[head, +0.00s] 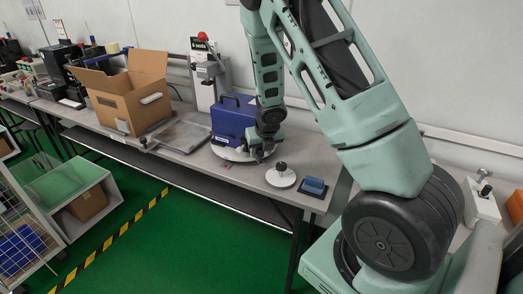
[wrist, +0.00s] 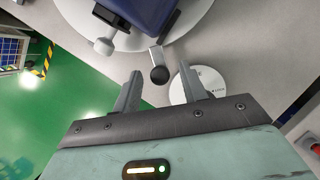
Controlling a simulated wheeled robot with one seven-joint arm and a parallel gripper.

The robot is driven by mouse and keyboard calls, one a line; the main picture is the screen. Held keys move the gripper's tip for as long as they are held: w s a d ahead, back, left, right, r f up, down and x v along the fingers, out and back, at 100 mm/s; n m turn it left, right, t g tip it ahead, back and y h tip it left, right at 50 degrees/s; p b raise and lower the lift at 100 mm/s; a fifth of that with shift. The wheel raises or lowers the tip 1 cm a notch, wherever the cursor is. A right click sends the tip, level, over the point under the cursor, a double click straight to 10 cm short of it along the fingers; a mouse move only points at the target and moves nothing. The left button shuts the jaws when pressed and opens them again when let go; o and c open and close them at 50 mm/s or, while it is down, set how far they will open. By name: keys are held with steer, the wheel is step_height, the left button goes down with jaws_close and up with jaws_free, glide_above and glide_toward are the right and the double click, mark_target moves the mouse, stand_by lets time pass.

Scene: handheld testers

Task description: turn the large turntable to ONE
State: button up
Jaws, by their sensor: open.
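The large turntable (head: 229,153) is a white disc on the bench with a blue case (head: 233,118) standing on it. In the wrist view its pale rim (wrist: 192,18) shows at the top, under the case (wrist: 140,10). A handle with a dark round knob (wrist: 159,75) and a second handle with a pale knob (wrist: 103,46) stick out at the rim. My gripper (wrist: 160,72) is open, its fingers pointing toward the turntable, with the dark knob between the fingertips in the picture. I cannot tell contact. No ONE mark is legible.
A smaller white disc with a black knob (head: 281,177) sits right of the large turntable, close to my right finger in the wrist view. A blue block (head: 314,186) lies farther right. A grey plate (head: 180,136) and an open cardboard box (head: 128,100) stand left.

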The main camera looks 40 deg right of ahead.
steer(key=p+v, duration=0.9)
steer(key=v, duration=0.8)
steer(key=shift+r, duration=0.2)
steer(key=s+a+r+m, duration=0.25)
steer(key=a+m, duration=0.35)
steer(key=a, duration=0.3)
steer(key=s+a+r+m, duration=0.1)
steer(key=a+r+m, duration=0.2)
steer(key=a+m, duration=0.55)
steer(key=s+a+r+m+g+y, duration=0.1)
steer(key=s+a+m, duration=0.3)
steer(key=s+a, duration=0.4)
steer(key=s+a+r+m+g+y, duration=0.1)
steer(key=s+a+r+m+g, duration=0.1)
steer(key=s+a+m, duration=0.3)
steer(key=s+a+g, duration=0.1)
steer(key=s+a, duration=0.2)
steer(key=s, duration=0.2)
steer(key=shift+s+r+y, duration=0.2)
steer(key=shift+s+y, duration=0.1)
steer(key=shift+s, duration=0.1)
